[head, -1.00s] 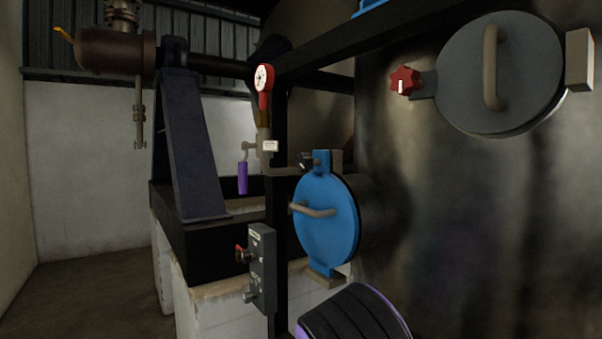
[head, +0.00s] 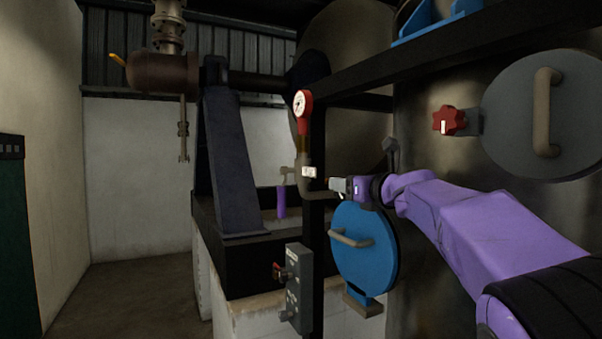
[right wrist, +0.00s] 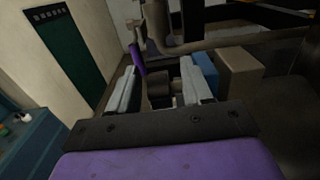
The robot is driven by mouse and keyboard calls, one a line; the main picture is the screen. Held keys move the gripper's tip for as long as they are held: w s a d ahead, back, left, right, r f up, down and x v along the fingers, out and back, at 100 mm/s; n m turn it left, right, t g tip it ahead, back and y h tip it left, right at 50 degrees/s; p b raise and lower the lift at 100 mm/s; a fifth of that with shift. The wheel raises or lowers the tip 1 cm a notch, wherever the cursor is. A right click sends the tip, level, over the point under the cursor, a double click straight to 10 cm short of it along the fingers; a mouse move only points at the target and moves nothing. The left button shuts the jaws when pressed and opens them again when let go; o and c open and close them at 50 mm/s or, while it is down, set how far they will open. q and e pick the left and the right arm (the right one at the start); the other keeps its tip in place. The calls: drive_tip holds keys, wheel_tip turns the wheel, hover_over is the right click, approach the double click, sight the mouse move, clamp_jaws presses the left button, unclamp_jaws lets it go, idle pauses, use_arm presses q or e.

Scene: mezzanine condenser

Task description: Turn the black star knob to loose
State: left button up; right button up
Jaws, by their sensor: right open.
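My right gripper (head: 334,184) is at the top of the blue round door (head: 362,250) in the head view. In the right wrist view its two pale fingers (right wrist: 158,92) are apart. A dark block-like shape (right wrist: 158,80), which looks like the black star knob, shows between them; I cannot tell whether they touch it. In the head view the black knob is hidden behind the gripper. The blue bracket (right wrist: 204,72) and a tan block (right wrist: 240,76) sit just right of the fingers. My left gripper is out of view.
A red star knob (head: 447,120) sits beside the grey round door (head: 545,115). A gauge (head: 302,103), a pipe with a purple lever (head: 281,202) and a grey switch box (head: 298,287) are close by. A green cabinet (head: 12,240) stands left. The floor (head: 120,300) is clear.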

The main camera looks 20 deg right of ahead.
drive_tip(key=w+p, duration=0.1)
drive_tip(key=w, duration=0.1)
drive_tip(key=shift+w, duration=0.35)
drive_tip(key=shift+w+a, duration=0.1)
drive_tip(key=shift+w, duration=0.25)
drive_tip(key=shift+f, duration=0.1)
drive_tip(key=shift+c, duration=0.4)
